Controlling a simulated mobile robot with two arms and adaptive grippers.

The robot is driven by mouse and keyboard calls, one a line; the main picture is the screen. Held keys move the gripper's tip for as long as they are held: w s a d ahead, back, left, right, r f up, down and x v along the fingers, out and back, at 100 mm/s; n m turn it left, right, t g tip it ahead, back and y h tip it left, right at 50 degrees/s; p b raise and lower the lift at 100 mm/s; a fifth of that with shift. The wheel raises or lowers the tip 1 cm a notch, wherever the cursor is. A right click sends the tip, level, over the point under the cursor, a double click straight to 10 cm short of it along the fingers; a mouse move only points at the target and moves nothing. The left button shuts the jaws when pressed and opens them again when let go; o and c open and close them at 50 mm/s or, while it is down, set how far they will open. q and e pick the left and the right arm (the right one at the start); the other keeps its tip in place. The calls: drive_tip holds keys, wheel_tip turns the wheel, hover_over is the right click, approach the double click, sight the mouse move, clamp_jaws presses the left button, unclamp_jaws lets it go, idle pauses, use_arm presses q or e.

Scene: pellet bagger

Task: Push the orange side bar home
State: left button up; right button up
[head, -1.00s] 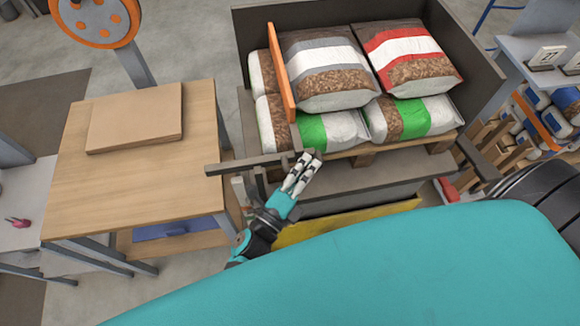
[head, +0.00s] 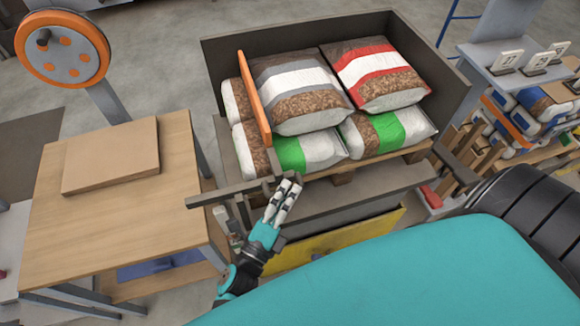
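The orange side bar (head: 254,98) stands on edge along the left side of the stacked bags, close against the grey-striped bag (head: 300,88). A dark grey rod and bracket (head: 228,193) sit at its near end. My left gripper (head: 290,186) is in front of the pallet, just below the near green-striped bag (head: 310,150) and beside the bracket. Its fingers lie close together and point up and away; nothing shows between them. Whether it touches the bracket I cannot tell. My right gripper is out of view.
A wooden table (head: 100,215) with a cardboard stack (head: 112,157) stands left. Dark walls (head: 300,38) enclose the pallet's back and right. A red-striped bag (head: 375,72) lies on top. A grey stand (head: 515,68) with switches is at right. My teal body covers the lower right.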

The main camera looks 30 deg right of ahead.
use_arm(q)
drive_tip(key=v, duration=1.1)
